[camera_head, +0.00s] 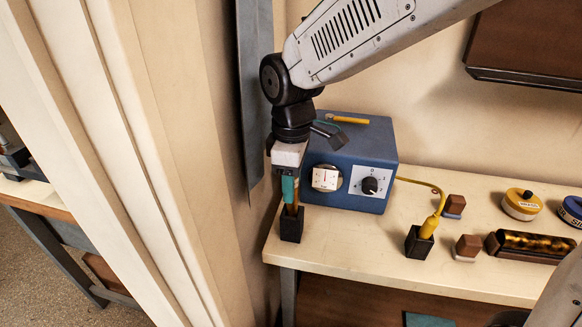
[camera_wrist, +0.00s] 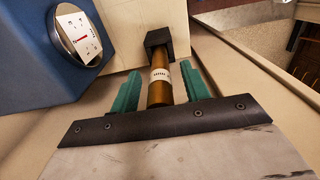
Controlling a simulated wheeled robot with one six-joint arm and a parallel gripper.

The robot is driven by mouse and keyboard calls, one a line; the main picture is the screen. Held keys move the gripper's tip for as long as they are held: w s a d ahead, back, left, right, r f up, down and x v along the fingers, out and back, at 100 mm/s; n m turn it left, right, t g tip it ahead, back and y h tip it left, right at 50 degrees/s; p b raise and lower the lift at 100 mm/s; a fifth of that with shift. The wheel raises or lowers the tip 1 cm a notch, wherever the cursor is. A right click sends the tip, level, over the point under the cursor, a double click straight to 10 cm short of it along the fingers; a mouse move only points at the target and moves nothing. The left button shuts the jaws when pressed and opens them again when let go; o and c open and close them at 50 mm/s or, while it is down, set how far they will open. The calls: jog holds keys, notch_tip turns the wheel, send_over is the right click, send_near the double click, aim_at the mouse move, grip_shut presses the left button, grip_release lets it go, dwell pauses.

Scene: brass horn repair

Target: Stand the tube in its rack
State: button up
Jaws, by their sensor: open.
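The brass tube (camera_wrist: 159,92) has a white printed band and stands in a black square rack (camera_wrist: 158,39) in the wrist view. In the head view the rack (camera_head: 291,223) sits at the left end of the bench, with a little of the tube (camera_head: 292,205) showing above it. My gripper (camera_wrist: 158,87) has its green fingers apart, one on each side of the tube, with gaps visible. In the head view my gripper (camera_head: 289,190) points down over the rack and hides most of the tube.
A blue meter box (camera_head: 347,165) stands close to my gripper. A second black holder (camera_head: 419,241) carries a yellow-handled tool (camera_head: 430,224) on a cable. Brown blocks (camera_head: 467,247), a dark cylinder (camera_head: 530,245) and tins (camera_head: 521,204) lie to the right. The bench (camera_head: 345,245) is clear in front.

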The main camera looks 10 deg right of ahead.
grip_shut()
notch_tip(320, 180, up, 10)
dwell(1.6)
